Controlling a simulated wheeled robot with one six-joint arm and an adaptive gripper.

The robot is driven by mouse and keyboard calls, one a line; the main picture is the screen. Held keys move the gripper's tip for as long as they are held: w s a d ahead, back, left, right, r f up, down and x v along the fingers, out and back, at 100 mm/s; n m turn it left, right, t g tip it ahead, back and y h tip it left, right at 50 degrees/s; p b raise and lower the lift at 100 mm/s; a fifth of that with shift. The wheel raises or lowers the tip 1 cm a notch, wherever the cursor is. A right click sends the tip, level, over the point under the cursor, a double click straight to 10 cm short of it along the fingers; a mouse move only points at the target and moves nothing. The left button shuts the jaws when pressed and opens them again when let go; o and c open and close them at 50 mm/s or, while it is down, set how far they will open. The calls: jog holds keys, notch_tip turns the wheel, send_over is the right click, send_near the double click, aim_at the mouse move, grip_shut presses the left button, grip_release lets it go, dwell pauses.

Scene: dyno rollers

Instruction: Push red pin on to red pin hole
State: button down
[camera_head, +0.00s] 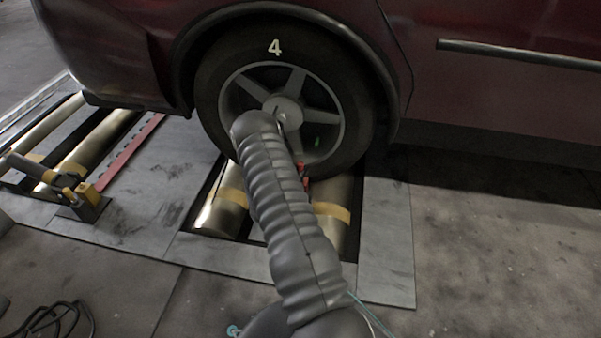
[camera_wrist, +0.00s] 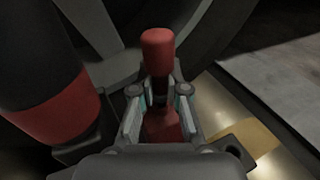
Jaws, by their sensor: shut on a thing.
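The red pin (camera_wrist: 157,52) stands upright in the wrist view, its rounded red head above a darker neck. My gripper (camera_wrist: 160,92) is shut around the neck, with one finger on each side. A red block-like part (camera_wrist: 163,127) shows lower down between the fingers. In the head view, small red parts (camera_head: 304,180) show beside my arm, low in front of the wheel; my gripper is mostly hidden behind my arm there. I cannot make out the red pin hole in either view.
A dark red car's wheel (camera_head: 345,100) marked 4 rests over metal rollers (camera_head: 222,212) set in a grey floor plate (camera_head: 385,250). A dark cylinder with a red band (camera_wrist: 55,118) is close on the left in the wrist view. Open floor (camera_head: 500,250) lies to the right.

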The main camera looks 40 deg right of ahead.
jog(key=shift+f, duration=0.6)
dwell(0.3)
jog(key=c, duration=1.1)
grip_release()
